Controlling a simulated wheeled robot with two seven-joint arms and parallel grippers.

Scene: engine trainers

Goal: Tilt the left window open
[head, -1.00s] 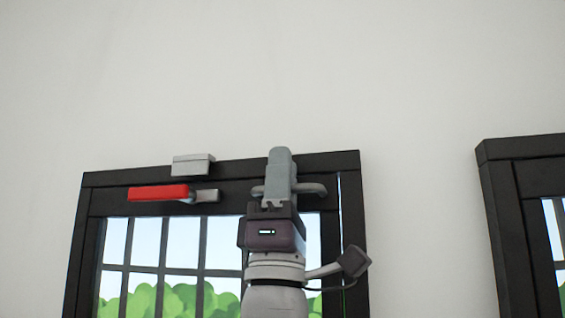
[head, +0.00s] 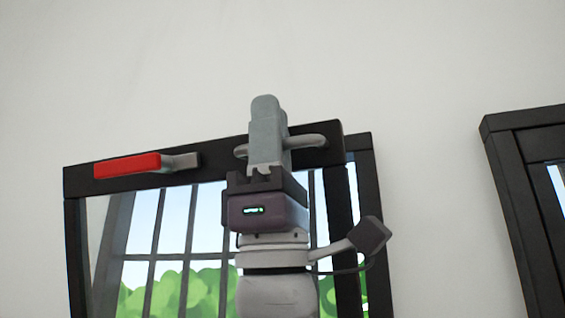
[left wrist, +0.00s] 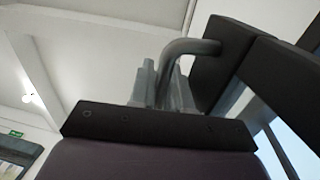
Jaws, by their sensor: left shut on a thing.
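The left window's black sash (head: 218,166) leans inward at the top, away from its black frame (head: 362,152), part of which shows behind it at the right. A curved grey handle (head: 308,142) sits on the sash's top rail. My left gripper (head: 266,122) is shut on this handle, and its fingers hide the handle's middle. The left wrist view shows the grey handle (left wrist: 190,47) passing between the fingers (left wrist: 165,88). A red-gripped lever (head: 128,166) lies horizontally on the sash's upper left. My right gripper is not in view.
A second black-framed window (head: 508,150) stands at the right edge. Plain pale wall (head: 430,200) separates the windows and continues above them. Bars and painted green bushes show through the left window.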

